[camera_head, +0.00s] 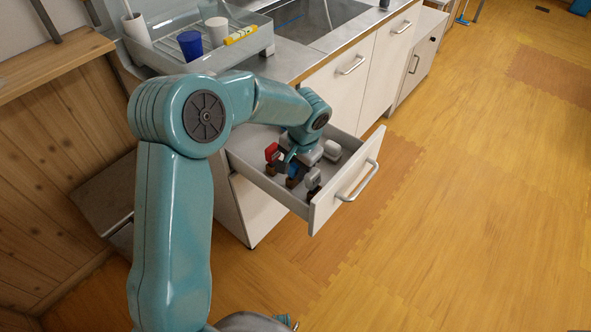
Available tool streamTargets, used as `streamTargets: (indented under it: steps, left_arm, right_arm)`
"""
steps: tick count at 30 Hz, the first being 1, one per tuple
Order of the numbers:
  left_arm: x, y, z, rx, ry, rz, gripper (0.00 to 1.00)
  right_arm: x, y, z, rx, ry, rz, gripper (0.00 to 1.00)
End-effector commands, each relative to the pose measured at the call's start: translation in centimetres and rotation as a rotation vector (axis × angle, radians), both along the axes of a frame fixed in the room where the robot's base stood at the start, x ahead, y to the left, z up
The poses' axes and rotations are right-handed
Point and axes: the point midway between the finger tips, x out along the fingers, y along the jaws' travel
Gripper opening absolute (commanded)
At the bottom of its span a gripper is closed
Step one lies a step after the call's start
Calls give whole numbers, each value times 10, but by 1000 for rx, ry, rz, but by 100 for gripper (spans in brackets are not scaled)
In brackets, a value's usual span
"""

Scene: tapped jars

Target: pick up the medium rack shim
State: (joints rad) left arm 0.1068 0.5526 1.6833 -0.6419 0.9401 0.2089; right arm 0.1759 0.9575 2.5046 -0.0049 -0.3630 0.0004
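My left arm reaches from the lower left over to an open drawer (335,205) below the counter. My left gripper (293,176) is down inside the drawer, its dark fingers among small parts. A small red piece (271,152) shows at the drawer's left side, beside the gripper. Dark blue and brown bits show around the fingers, too small to tell apart from the gripper's own parts. I cannot tell which piece is the medium rack shim, or whether the fingers hold anything. My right gripper is not in view.
A grey tray on the counter holds a blue cup (190,45), a white cup (217,31) and a yellow item (241,35). A sink (308,20) lies beyond. A wooden ledge (50,65) is at left.

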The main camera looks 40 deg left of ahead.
Motion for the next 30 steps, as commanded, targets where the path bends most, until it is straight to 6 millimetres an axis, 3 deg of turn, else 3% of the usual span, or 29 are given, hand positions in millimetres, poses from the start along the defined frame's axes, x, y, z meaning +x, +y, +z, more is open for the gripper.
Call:
streamTargets:
  steps: [4,7,8,20,25,30]
  left_arm:
    - [0,0,0,0,0,0,36]
    - [0,0,0,0,0,0,4]
    - [0,0,0,0,0,0,0]
    - [0,0,8,1,-1,1,0]
    - [1,0,34,1,-5,-1,0]
    - [1,0,82,0,-7,1,0]
  right_arm:
    - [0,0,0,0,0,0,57]
    - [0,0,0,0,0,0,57]
    - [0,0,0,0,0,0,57]
    - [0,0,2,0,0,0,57]
    - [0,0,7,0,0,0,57]
    - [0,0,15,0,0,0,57]
